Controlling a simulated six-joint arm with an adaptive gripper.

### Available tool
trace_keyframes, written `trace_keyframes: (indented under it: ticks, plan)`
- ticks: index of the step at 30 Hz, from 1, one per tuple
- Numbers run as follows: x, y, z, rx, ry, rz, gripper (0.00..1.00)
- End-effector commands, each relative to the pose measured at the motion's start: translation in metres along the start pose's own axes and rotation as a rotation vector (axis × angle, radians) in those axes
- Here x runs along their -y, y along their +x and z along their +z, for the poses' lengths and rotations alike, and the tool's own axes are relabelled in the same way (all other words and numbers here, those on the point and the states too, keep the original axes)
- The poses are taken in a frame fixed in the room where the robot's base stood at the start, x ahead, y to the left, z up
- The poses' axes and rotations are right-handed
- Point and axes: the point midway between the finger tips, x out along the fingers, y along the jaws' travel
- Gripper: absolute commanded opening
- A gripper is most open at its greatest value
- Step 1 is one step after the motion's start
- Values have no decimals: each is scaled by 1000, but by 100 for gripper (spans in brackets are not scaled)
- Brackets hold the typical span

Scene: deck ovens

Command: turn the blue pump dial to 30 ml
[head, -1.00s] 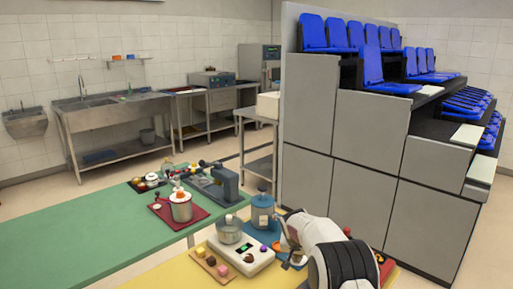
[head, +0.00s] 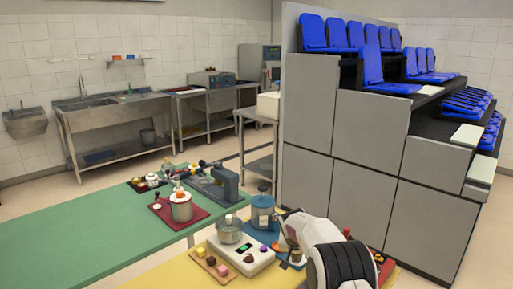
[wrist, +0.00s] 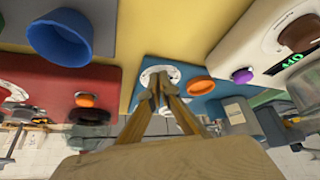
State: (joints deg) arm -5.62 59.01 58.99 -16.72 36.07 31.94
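The blue pump (head: 262,207) stands upright in the head view, left of my arm. In the wrist view a blue base plate (wrist: 205,105) carries a round white dial face with dark marks (wrist: 172,72) and an orange round part (wrist: 196,86) to its right. My gripper (wrist: 160,82) has its two brown fingers converging over the dial face. The fingertips are close together and hide the middle of the dial. I cannot tell whether they touch or hold a knob. The dial setting is not readable. In the head view my arm mostly hides the gripper.
A white device with a green display (wrist: 292,60) and purple knob stands right of the blue base in the wrist view. A red base (wrist: 60,90) with an orange knob and a blue cup (wrist: 62,36) are on the left. The green table (head: 90,235) is largely clear.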

Motion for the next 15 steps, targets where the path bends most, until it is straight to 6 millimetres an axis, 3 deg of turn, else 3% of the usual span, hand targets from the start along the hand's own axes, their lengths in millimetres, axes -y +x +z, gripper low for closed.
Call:
trace_keyframes:
  ticks: [15]
  plan:
    - [1, -2, 7, 3, -1, -1, 0]
